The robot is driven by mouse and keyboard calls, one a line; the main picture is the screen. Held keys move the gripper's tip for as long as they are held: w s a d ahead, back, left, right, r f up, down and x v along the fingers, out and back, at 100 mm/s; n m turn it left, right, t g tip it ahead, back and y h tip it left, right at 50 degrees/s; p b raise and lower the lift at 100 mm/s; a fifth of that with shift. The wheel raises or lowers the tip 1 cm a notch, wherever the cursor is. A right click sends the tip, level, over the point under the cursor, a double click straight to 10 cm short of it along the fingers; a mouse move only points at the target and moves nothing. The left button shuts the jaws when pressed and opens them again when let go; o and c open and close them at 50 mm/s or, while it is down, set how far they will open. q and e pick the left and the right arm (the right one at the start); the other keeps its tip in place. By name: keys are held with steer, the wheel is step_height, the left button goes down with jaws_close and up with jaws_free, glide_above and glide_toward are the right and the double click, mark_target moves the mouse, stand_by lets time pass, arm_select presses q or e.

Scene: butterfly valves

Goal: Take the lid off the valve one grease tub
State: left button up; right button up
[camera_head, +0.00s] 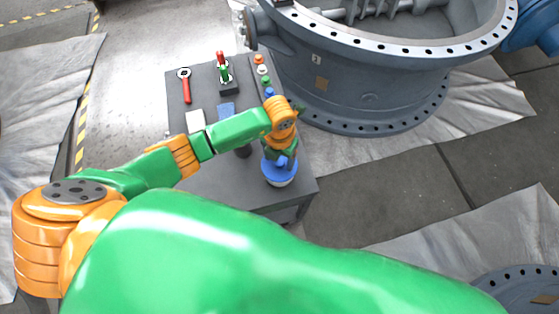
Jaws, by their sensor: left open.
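A small tub with a blue lid (271,176) and a whitish body (281,184) stands near the right front corner of the grey cart top (235,192). My left gripper (281,160) points down at the lid from above and is open. Its fingers are small and partly merge with the blue of the lid, so I cannot tell whether they touch it. No marking on the tub is readable. My right gripper does not show.
A red wrench (186,86), a red and green item on a dark block (224,72), a white box (195,120) and small coloured pieces (262,70) stand on the cart. A large grey valve body (345,85) rises close behind the cart's right side.

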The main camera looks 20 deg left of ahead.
arm_select(q)
jaws_close()
